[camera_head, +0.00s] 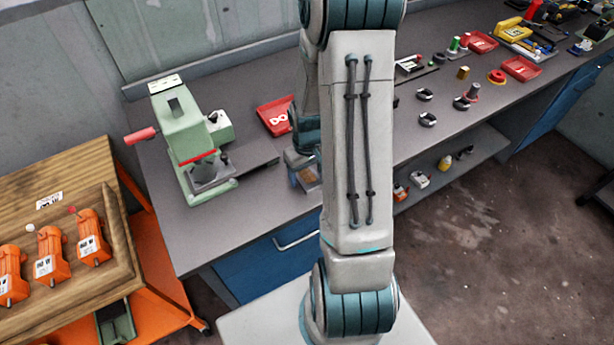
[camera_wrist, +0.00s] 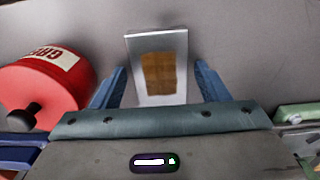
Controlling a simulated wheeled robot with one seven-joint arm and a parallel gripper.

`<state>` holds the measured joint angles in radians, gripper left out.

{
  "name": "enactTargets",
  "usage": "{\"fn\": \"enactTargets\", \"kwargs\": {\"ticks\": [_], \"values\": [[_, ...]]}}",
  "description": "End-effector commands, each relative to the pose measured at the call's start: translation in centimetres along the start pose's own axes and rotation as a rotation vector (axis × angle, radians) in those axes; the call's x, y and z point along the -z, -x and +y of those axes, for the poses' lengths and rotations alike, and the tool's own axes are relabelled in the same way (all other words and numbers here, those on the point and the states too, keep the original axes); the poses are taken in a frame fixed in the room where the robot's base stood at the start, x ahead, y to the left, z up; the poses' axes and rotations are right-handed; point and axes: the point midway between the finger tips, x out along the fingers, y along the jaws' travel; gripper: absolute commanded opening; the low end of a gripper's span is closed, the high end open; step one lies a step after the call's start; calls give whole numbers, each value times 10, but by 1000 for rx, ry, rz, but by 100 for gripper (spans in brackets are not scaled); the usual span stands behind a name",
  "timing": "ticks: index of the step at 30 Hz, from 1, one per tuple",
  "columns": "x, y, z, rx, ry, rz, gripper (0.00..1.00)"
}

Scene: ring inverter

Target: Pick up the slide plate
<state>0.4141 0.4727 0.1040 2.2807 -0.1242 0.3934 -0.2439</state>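The slide plate, a flat silvery plate (camera_wrist: 133,50) with a brown rectangular patch, shows in the wrist view straight ahead of my gripper. My gripper (camera_wrist: 161,70) is open, with one blue finger on each side of the plate's near part and a gap to the plate on the right. I cannot tell how high the fingertips are above it. In the head view the plate (camera_head: 308,177) shows at the bench's front edge, partly hidden by my arm, with my gripper (camera_head: 298,162) just over it.
A red grease container (camera_wrist: 45,85) lies close left of my gripper. In the head view a green press (camera_head: 188,135) with a red handle stands left on the grey bench (camera_head: 245,225), and a red tray (camera_head: 272,128) lies behind my gripper. Orange units (camera_head: 50,252) stand on a wooden board.

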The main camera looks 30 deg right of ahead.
Motion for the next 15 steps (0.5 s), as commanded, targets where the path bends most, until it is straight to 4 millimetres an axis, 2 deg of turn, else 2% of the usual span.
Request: {"fn": "enactTargets", "kwargs": {"ticks": [1,3,6,15], "values": [[0,0,0,0,0,0,53],[0,0,0,0,0,0,34],[1,1,0,-1,0,2,10],[1,2,0,-1,0,3,10]]}}
